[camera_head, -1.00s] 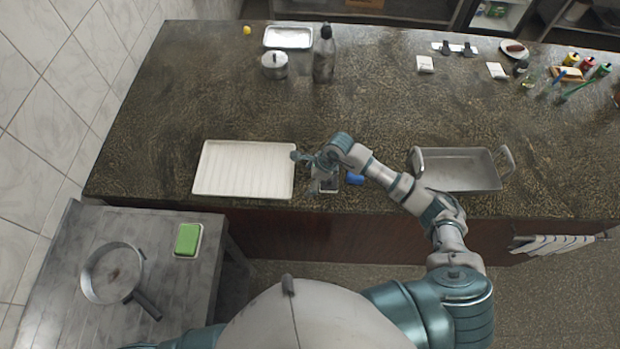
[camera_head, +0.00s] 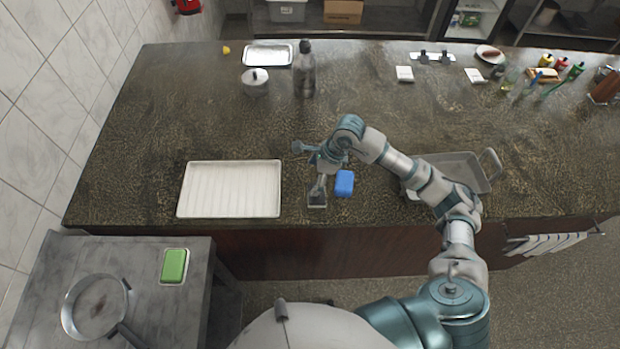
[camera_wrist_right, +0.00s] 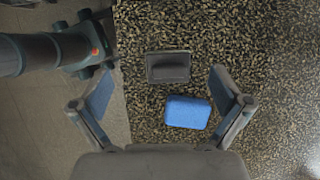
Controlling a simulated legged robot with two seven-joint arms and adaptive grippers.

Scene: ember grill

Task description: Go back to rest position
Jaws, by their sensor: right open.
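My right gripper (camera_head: 309,168) is above the counter's near edge, between the white tray and the metal pan. Its two fingers are spread wide in the right wrist view, with nothing held between them. A blue block (camera_head: 344,183) lies on the counter beside the gripper. It also shows in the right wrist view (camera_wrist_right: 187,112), below and apart from the fingers. My left gripper does not show in the head view.
A white ribbed tray (camera_head: 230,214) lies left of the gripper. A metal pan (camera_head: 462,165) is partly hidden behind my right forearm. A bottle (camera_head: 305,72) and a lidded pot (camera_head: 255,83) stand farther back. A green sponge (camera_head: 174,265) and frying pan (camera_head: 97,305) are on the side table.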

